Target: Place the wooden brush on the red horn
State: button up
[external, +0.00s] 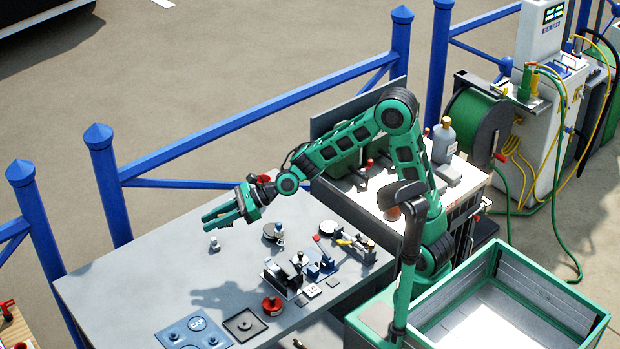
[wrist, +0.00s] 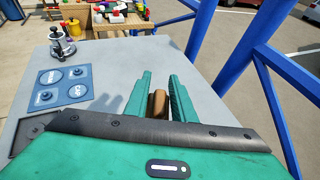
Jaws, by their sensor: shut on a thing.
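My gripper (external: 220,213) is above the far left part of the grey table, its green fingers pointing left and slightly down. In the wrist view the two fingers (wrist: 160,104) are shut on a brown wooden piece (wrist: 158,104), which looks like the wooden brush; only its end shows. The brush cannot be made out in the external view. I cannot tell for sure which thing is the red horn.
A blue pad with round marks (external: 195,331) lies at the table's front, beside a dark square tray (external: 245,325). A small pale fitting (external: 214,243) stands below my gripper. Blue railing (external: 250,118) runs behind the table. The table's left part is mostly clear.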

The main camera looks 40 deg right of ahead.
jog(key=w+d+r+m+t+h, duration=0.1)
jog(key=w+d+r+m+t, duration=0.1)
jog(key=w+d, duration=0.6)
jog(key=w+d+r+m+t+h, duration=0.2)
jog(key=w+d, duration=0.2)
jog(key=d, duration=0.8)
jog(key=w+d+f, duration=0.7)
jog(key=d+f, duration=0.1)
jog(key=f, duration=0.3)
jog(key=shift+d+f, duration=0.25)
jog(key=shift+d, duration=0.15)
jog(key=o, duration=1.1)
jog(key=shift+c, duration=0.2)
